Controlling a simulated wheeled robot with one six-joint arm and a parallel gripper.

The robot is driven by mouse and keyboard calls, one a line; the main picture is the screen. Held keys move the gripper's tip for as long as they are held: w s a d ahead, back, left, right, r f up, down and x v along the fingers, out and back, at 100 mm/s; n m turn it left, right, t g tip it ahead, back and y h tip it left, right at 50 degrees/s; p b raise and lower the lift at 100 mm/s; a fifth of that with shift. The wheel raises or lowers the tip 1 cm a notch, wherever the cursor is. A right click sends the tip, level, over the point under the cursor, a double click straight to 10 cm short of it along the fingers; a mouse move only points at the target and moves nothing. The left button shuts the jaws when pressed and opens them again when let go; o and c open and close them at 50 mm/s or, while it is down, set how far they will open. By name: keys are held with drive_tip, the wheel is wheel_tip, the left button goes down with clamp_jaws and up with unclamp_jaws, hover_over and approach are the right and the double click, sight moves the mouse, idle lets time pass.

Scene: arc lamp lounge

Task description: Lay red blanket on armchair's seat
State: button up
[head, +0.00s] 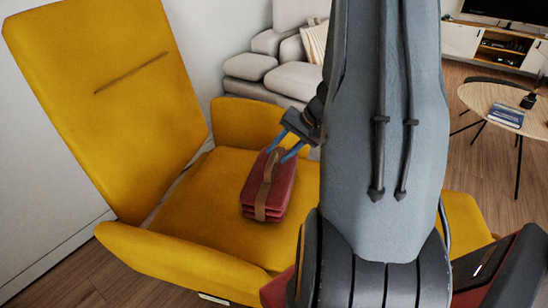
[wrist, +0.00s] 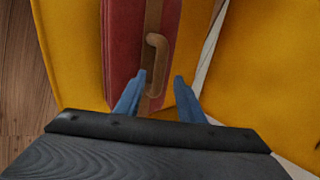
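The red blanket (head: 284,189) is a folded bundle with a brown strap and handle. It rests on the seat (head: 190,205) of the yellow armchair (head: 110,85), toward the seat's right side. My gripper (head: 285,150) is at the blanket's upper end, its blue fingers pointing down at it. In the wrist view my gripper (wrist: 156,95) has its fingers apart, with the brown handle (wrist: 157,52) between them and a gap on each side. The blanket (wrist: 122,45) shows there beside the handle. My arm hides part of the chair's right side.
The chair's armrests (head: 190,262) rise on both sides of the seat. A grey sofa (head: 290,78) stands behind. A round wooden table (head: 510,98) with a book and a white TV cabinet (head: 463,40) are at the right. Wooden floor is open between them.

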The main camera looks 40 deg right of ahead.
drive_tip(key=v, duration=0.7)
drive_tip(key=s+a+r+n+g, duration=0.1)
drive_tip(key=a+r+n+g, duration=0.15)
drive_tip(key=a, duration=0.75)
drive_tip(key=s+a+r+n+g, duration=0.1)
drive_tip(key=a+r+n, duration=0.25)
drive_tip(key=a, duration=0.75)
drive_tip(key=s+a+r+n+g+h, duration=0.1)
drive_tip(key=s+a+r+n+h, duration=0.1)
drive_tip(key=s+a, duration=0.5)
drive_tip(key=s+a+r+n+h, duration=0.1)
drive_tip(key=s+a+r+n, duration=0.2)
drive_tip(key=s+a, duration=0.4)
drive_tip(key=shift+s+a+r+n+g+h+p, duration=0.2)
drive_tip(key=shift+s+r+n+g+h+p, duration=0.15)
drive_tip(key=shift+n, duration=0.35)
drive_tip(key=shift+w, duration=0.15)
drive_tip(key=d+r+m+p, duration=0.2)
drive_tip(key=d+r+p, duration=0.5)
drive_tip(key=p, duration=0.8)
drive_tip(key=shift+d+r+h, duration=0.35)
drive_tip(key=shift+d, duration=0.3)
